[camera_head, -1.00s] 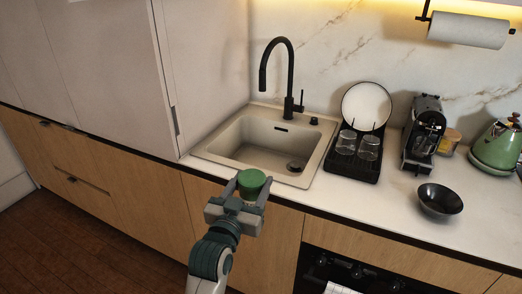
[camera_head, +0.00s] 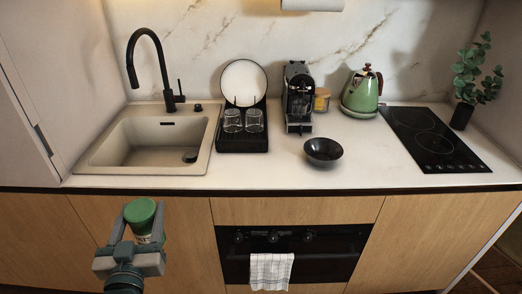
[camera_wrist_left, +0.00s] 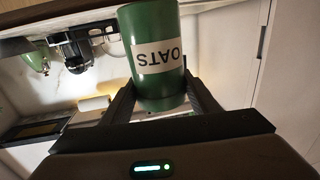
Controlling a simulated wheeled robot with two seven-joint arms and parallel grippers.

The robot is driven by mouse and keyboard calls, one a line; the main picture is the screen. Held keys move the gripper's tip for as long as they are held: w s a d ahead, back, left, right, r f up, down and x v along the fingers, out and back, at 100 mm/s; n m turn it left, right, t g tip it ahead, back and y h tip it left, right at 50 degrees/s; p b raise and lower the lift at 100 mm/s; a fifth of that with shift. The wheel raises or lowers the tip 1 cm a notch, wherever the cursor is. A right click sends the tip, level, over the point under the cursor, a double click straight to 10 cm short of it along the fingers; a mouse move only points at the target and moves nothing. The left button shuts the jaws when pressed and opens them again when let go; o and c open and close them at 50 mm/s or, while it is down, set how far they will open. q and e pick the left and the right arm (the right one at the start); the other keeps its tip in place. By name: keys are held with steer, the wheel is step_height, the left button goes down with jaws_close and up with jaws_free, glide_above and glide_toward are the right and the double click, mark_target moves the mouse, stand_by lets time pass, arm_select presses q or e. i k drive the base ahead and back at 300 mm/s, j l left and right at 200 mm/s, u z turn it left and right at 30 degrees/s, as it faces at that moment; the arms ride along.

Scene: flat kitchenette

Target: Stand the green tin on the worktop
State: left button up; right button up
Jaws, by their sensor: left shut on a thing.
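The green tin (camera_head: 141,213) is in my left gripper (camera_head: 140,226), held in front of the cabinet doors below the sink in the head view. In the left wrist view the tin (camera_wrist_left: 156,88) shows a white label reading OATS, upside down in that picture, between the two fingers. My left gripper is shut on it. The worktop (camera_head: 270,172) runs behind the tin and bears the sink and appliances. My right gripper is not in view.
A sink (camera_head: 140,153) with a black tap (camera_head: 150,60) is at left. A dish rack (camera_head: 243,143), coffee machine (camera_head: 298,95), black bowl (camera_head: 323,151), green kettle (camera_head: 361,92) and hob (camera_head: 432,138) stand along the worktop. Its front strip is clear between rack and bowl.

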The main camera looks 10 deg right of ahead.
mark_target(375, 160)
steer(key=i+l+z, duration=0.15)
steer(key=l, duration=0.3)
steer(key=i+l+z, duration=0.15)
steer(key=l, duration=0.25)
steer(key=i+l+z, duration=0.15)
steer(key=l, duration=0.25)
steer(key=i+l+z, duration=0.2)
steer(key=l, duration=0.2)
steer(key=i+l+z, duration=0.15)
steer(key=l, duration=0.25)
